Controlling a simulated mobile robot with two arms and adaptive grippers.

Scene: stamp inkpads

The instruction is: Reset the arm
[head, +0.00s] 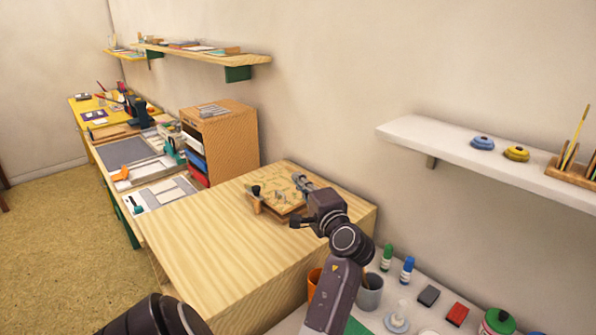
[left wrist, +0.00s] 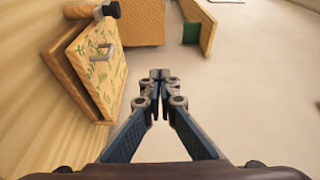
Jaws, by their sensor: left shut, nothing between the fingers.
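My left gripper (head: 302,182) reaches over the light wooden cabinet top (head: 215,235) in the head view. In the left wrist view the gripper (left wrist: 158,76) has its fingertips together with nothing between them. A small wooden piece with a leaf-patterned board (head: 277,196) lies on the cabinet top, beside and below the gripper, partly hidden by it. In the left wrist view the patterned board (left wrist: 88,78) is left of the fingers, with a metal handle and a black knob. The fingers look apart from it. My right gripper is not in view.
A wooden organizer (head: 230,140) stands behind the cabinet. The cabinet top's front is clear.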

